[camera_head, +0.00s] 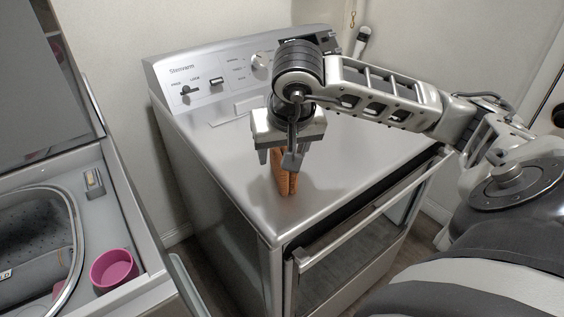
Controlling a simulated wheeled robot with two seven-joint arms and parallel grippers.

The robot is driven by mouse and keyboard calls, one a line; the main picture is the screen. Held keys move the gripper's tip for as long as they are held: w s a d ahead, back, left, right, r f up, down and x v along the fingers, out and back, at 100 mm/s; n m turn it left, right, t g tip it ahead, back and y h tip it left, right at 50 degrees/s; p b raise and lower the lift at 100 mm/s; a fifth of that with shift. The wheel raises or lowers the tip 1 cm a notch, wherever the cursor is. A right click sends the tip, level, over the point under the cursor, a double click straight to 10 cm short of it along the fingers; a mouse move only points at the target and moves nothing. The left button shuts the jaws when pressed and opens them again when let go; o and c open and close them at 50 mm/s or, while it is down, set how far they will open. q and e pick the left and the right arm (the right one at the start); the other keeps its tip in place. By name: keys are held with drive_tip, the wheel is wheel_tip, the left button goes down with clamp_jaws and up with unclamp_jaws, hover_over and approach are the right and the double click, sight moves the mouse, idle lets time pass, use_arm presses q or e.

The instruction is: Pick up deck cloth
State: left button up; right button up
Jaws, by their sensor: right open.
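An orange-brown cloth (284,182) sits on the steel top deck of the machine (215,150), near its front left part. It looks narrow and stands up from the deck, partly hidden behind a finger. My right gripper (278,162) points down over the cloth from above, with its jaws apart. One finger is left of the cloth and the other overlaps its upper part in the view. I cannot tell whether the fingers touch it. My left gripper is not in view.
A control panel with knobs (225,78) rises at the deck's back edge. A handle bar (350,225) runs along the machine's front. At left stands an open topload washer (130,215) with a pink cup (114,270). The deck's left part is clear.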

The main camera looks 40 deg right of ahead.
sight(282, 154)
drive_tip(key=x, duration=0.3)
drive_tip(key=shift+f, duration=0.15)
drive_tip(key=shift+w+f, duration=0.1)
drive_tip(key=shift+f+b, duration=0.2)
drive_tip(key=shift+b, duration=0.15)
idle(0.3)
drive_tip(key=c, duration=1)
drive_tip(key=shift+c, duration=0.2)
